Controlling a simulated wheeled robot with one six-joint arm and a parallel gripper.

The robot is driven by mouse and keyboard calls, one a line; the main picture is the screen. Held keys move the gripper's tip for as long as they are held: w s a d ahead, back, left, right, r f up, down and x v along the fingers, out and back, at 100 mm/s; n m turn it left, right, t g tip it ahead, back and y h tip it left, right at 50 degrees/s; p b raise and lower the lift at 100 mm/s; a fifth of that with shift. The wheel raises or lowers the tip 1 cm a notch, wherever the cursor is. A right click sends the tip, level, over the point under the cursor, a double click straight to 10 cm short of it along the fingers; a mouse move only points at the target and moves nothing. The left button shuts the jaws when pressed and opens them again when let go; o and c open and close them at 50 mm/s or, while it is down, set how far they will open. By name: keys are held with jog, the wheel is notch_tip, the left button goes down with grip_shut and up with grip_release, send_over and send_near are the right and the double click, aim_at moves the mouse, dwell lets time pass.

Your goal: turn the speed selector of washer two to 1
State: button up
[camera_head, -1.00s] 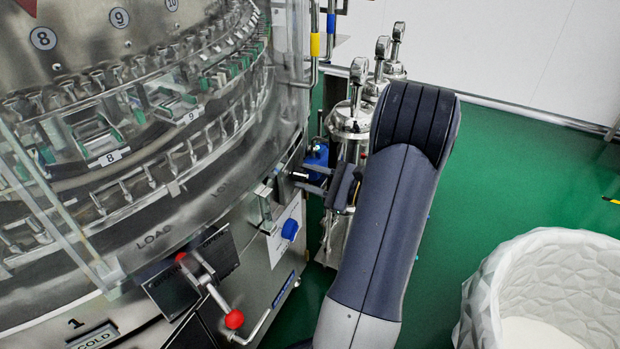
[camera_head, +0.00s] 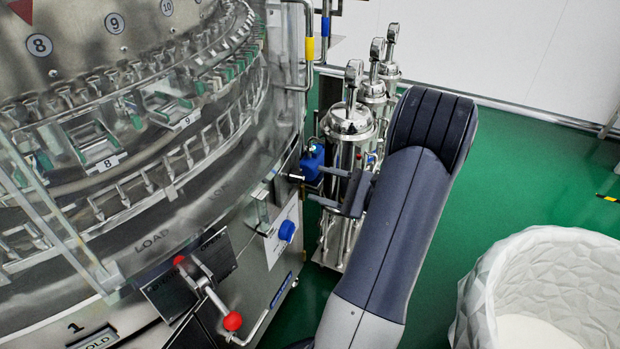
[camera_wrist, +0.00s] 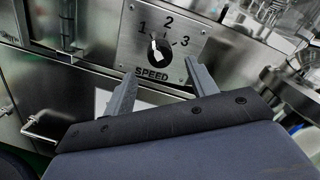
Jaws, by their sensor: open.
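The speed selector (camera_wrist: 160,50) is a round black knob on a metal plate (camera_wrist: 185,60) marked 1, 2, 3 and SPEED in the wrist view. A white mark shows on the knob's upper left side, seemingly toward the 1, but it is small and I cannot be sure. My gripper (camera_wrist: 161,70) is open and empty, its fingers apart below and either side of the knob, over the plate's lower edge. I cannot tell whether they touch it. In the head view my gripper (camera_head: 305,188) points left at the washer's (camera_head: 150,240) side. The selector is not visible there.
A red-balled lever (camera_head: 205,290) and a blue knob (camera_head: 287,231) are on the machine's front. Steel canisters (camera_head: 350,122) stand behind my arm. Green floor (camera_head: 510,160) lies clear between.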

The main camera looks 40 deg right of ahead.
aim_at(304, 179)
jog(key=v, duration=0.6)
jog(key=shift+p, duration=0.45)
jog(key=b+x, duration=0.2)
jog(key=x, duration=0.9)
jog(key=shift+s+d, duration=0.1)
jog(key=shift+s, duration=0.05)
